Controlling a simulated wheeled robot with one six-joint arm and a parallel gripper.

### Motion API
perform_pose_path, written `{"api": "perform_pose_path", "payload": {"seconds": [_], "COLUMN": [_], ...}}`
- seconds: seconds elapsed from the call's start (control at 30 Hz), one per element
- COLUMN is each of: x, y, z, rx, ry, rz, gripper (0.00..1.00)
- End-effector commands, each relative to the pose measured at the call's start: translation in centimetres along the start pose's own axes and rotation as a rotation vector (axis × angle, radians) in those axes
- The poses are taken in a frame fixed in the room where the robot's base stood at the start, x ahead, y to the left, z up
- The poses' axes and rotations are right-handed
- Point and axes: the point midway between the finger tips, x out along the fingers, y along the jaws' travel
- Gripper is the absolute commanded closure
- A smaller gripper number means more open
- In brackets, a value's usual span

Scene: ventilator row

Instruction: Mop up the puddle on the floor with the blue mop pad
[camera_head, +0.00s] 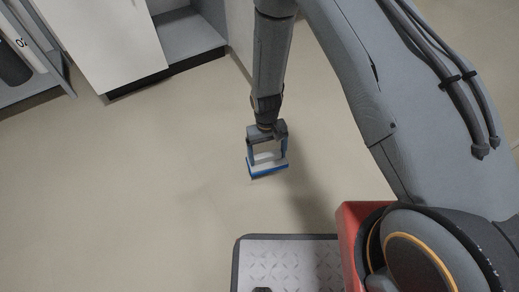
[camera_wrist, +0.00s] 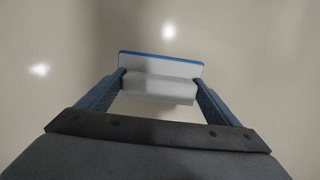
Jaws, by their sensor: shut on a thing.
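The mop pad (camera_head: 268,168) is a flat block with a pale grey top and handle and a blue underside edge. My gripper (camera_head: 267,155) points down and is shut on its pale handle, one finger on each side. In the wrist view the pad (camera_wrist: 160,64) spans between the two blue-grey fingers, with its blue edge on the far side. The pad is close to the floor; I cannot tell whether it touches. No puddle outline is clear; faint darker patches and bright glints show on the floor in the wrist view.
A white cabinet door (camera_head: 103,40) and an open grey compartment (camera_head: 187,36) stand at the upper left. A shelf unit with a dark cylinder (camera_head: 12,66) is at the far left. The beige floor (camera_head: 110,190) is clear left of the pad.

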Motion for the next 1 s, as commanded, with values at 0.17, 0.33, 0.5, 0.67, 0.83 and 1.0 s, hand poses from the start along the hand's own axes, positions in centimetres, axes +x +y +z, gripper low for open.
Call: {"api": "perform_pose_path", "payload": {"seconds": [0.17,0.33,0.5,0.67,0.83,1.0], "x": [-1.1,-1.9,-2.8,-3.5,-3.9,-3.8], "y": [0.1,0.1,0.2,0.3,0.3,0.3], "z": [0.2,0.3,0.4,0.5,0.6,0.6], "rx": [0.001,0.002,0.004,0.004,0.005,0.005], "ry": [0.0,0.0,0.0,0.0,0.0,0.0], "rz": [0.0,0.0,-0.001,-0.001,-0.001,-0.001], "gripper": [0.35,0.35,0.35,0.35,0.35,0.35]}}
